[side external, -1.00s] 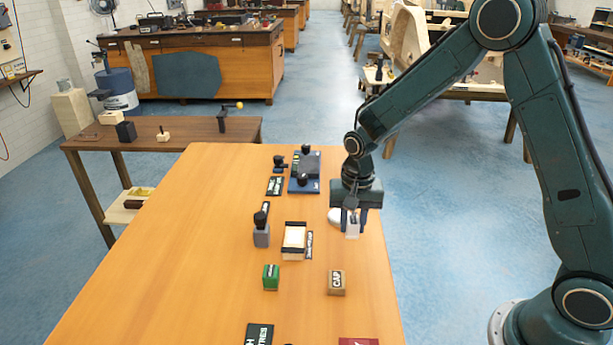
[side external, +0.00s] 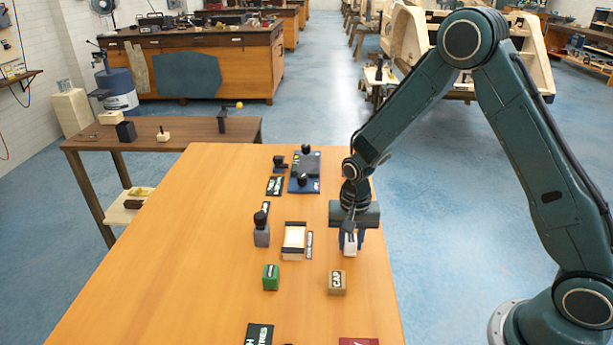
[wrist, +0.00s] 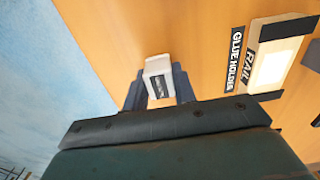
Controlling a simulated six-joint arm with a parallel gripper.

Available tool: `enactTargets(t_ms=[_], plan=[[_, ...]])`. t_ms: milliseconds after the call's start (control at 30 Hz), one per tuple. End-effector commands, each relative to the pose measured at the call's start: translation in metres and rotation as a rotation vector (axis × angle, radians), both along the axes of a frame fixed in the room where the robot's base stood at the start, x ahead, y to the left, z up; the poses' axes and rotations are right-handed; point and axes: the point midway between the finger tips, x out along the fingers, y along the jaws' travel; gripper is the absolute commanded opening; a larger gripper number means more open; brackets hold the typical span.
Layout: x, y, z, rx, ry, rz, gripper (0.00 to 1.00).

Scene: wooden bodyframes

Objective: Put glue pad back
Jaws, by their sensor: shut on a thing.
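My gripper (side external: 350,242) is shut on a small white block, the glue pad (side external: 350,247), near the right edge of the table. In the wrist view, the glue pad (wrist: 159,66) sits between the two dark fingers (wrist: 158,86) and has a dark label too small to read. I cannot tell how far it is above the table. The cream holder with dark ends (side external: 294,240) lies to the left of my gripper. It also shows at the right of the wrist view (wrist: 272,64), marked "RAIL", beside a "GLUE HOLDER" label (wrist: 236,60).
A tan "CAP" block (side external: 337,283) and a green block (side external: 271,277) stand nearer the camera. A grey block with a black knob (side external: 262,232) is left of the holder. Dark blue fixtures (side external: 305,170) stand farther back. The table's left side is clear.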

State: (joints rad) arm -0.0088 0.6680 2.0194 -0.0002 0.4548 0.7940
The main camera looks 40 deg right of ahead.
Motion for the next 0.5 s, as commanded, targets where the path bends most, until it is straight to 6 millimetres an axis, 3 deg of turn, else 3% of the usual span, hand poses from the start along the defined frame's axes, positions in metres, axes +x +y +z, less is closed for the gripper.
enactTargets(t_ms=[333, 367, 433, 500], plan=[[0.0001, 0.0001, -0.0034, 0.000, 0.000, 0.000, 0.05], [0.0001, 0.0000, -0.0030, 0.000, 0.000, 0.000, 0.33], [0.0001, 0.0000, -0.0029, 0.000, 0.000, 0.000, 0.46], [0.0001, 0.0000, -0.0029, 0.000, 0.000, 0.000, 0.48]])
